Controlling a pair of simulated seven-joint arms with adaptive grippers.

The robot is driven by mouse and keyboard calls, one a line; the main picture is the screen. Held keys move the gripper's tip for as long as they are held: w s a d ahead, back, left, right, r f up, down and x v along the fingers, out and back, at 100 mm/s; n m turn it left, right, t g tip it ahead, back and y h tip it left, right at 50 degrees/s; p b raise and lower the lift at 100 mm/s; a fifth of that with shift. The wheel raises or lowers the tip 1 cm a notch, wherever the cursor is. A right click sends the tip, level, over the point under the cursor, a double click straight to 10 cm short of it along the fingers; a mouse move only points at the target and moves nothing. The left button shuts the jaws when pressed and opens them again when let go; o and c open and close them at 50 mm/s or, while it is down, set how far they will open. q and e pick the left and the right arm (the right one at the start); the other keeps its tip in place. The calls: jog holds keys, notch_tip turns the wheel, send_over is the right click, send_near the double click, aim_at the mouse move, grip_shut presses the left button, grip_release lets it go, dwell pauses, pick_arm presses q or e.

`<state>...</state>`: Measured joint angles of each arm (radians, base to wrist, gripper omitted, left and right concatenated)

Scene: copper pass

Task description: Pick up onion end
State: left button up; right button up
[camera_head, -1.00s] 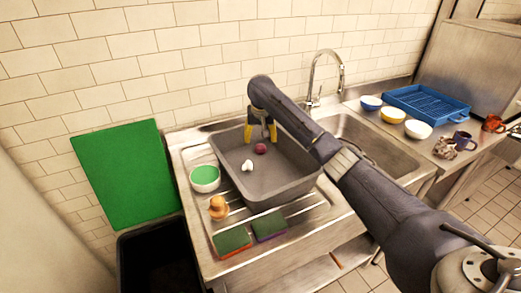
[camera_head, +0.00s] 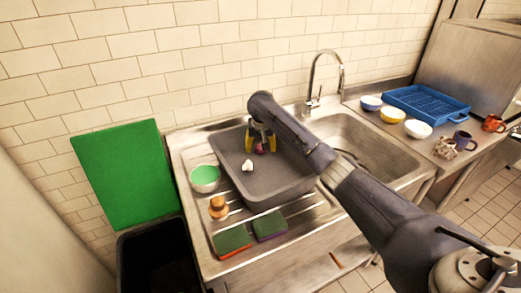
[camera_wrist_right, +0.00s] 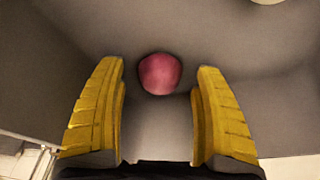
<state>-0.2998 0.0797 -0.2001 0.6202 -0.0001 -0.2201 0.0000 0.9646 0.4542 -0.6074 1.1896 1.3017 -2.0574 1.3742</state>
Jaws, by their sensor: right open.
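The onion end is a small red-purple rounded piece (camera_head: 259,148) on the floor of the grey tub (camera_head: 295,192). It also shows in the right wrist view (camera_wrist_right: 160,73), just beyond the fingertips and between their lines. My right gripper (camera_head: 261,147) reaches down into the tub with its yellow fingers on either side of the piece. In the wrist view the fingers (camera_wrist_right: 160,80) are apart, with a gap to the piece on both sides. A small white piece (camera_head: 247,165) lies in the tub to the left. My left gripper is not in view.
A bowl with green inside (camera_head: 205,177), an orange-brown brush-like item (camera_head: 218,207) and two sponges (camera_head: 233,240) sit on the drainboard around the tub. The tub walls surround the gripper. A tap (camera_head: 320,85) stands behind. A blue rack (camera_head: 428,103) and bowls are at right.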

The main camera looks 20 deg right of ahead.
jog(key=shift+c, duration=0.2)
jog(key=c, duration=1.1)
jog(key=shift+c, duration=0.2)
jog(key=shift+c, duration=0.2)
